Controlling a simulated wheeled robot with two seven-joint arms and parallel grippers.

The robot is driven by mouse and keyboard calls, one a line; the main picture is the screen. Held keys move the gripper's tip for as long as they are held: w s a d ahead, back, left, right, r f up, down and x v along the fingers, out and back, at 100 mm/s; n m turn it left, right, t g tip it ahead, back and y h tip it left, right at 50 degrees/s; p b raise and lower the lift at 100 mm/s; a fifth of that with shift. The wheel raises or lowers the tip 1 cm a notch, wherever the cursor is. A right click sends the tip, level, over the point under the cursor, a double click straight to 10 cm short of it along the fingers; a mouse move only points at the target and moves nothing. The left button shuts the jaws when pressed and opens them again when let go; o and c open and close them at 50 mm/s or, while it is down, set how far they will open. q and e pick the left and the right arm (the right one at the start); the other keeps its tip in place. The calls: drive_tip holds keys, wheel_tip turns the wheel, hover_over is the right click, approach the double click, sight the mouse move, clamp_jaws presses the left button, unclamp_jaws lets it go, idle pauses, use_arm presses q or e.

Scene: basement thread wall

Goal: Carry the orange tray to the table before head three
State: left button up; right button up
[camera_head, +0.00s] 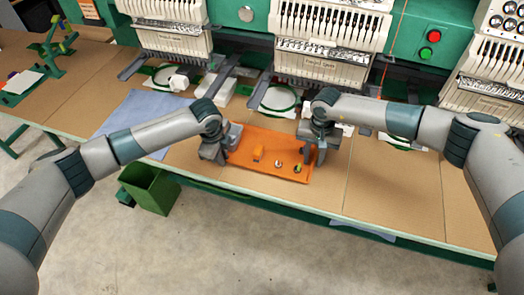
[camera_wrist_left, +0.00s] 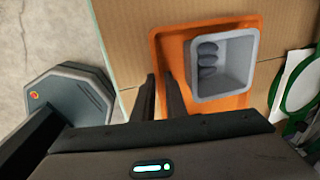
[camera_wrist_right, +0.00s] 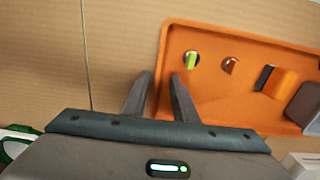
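The orange tray (camera_head: 240,159) is level at the front of the brown table (camera_head: 375,195), before the middle machine head; I cannot tell whether it touches the tabletop. A grey open box (camera_wrist_left: 254,68) stands at its left end. An orange block (camera_wrist_right: 283,83) and two small round pieces, one green and white (camera_wrist_right: 191,60) and one brown (camera_wrist_right: 230,65), lie in it. My left gripper (camera_wrist_left: 161,80) has its fingers close together on either side of the left rim. My right gripper (camera_wrist_right: 162,77) straddles the right rim with a narrow gap.
Machine heads (camera_head: 335,45) line the table's back, with green hoops (camera_head: 278,98) below. A blue cloth (camera_head: 140,112) lies left of the tray. A green bin (camera_head: 150,187) stands on the floor in front. The tabletop right of my right gripper is mostly clear.

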use_arm(q)
drive_tip(key=shift+c, duration=0.3)
use_arm(e)
drive_tip(key=shift+c, duration=0.4)
use_arm(q)
clamp_jaws()
use_arm(e)
clamp_jaws()
use_arm(q)
drive_tip(key=shift+r, duration=0.1)
use_arm(e)
drive_tip(key=shift+r, duration=0.15)
